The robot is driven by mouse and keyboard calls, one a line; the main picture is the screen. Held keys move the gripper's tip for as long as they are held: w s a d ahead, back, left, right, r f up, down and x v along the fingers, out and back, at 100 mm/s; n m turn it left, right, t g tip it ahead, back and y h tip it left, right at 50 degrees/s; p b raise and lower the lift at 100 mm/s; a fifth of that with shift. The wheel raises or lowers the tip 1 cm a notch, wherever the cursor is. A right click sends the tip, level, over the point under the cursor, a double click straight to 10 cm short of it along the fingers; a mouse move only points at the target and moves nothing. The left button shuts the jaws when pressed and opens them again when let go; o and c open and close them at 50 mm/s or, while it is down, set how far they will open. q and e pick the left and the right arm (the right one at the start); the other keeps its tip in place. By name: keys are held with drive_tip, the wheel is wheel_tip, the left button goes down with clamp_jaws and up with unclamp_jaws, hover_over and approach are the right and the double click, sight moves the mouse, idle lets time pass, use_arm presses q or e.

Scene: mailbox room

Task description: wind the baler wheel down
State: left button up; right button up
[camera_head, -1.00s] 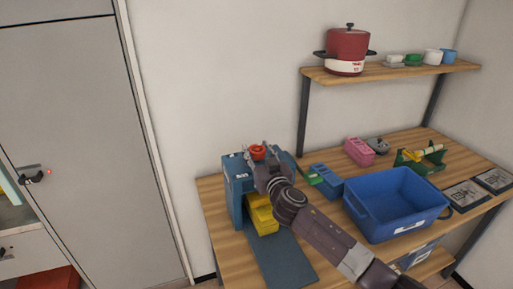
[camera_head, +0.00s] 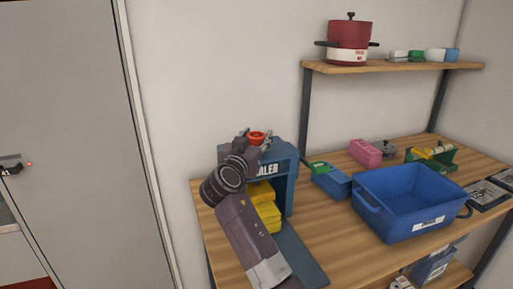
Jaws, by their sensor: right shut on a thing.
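The blue baler (camera_head: 284,171) stands at the left end of the wooden table, with its name partly hidden by my right arm. The red baler wheel (camera_head: 256,137) sits on top of it. My right gripper (camera_head: 255,144) is at the wheel, with a finger on either side, and is shut on it. Yellow blocks (camera_head: 265,209) are stacked inside the baler, below its top. My left gripper is out of view.
A large blue bin (camera_head: 368,214) and a smaller blue box (camera_head: 331,182) stand right of the baler. A pink block (camera_head: 364,153) and a green holder (camera_head: 432,159) are behind. A shelf (camera_head: 400,68) above carries a red pot (camera_head: 349,41).

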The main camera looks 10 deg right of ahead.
sight(257, 133)
drive_tip(key=shift+r, duration=0.1)
idle(0.5)
drive_tip(key=o, duration=1.2)
wheel_tip(257, 133, up, 10)
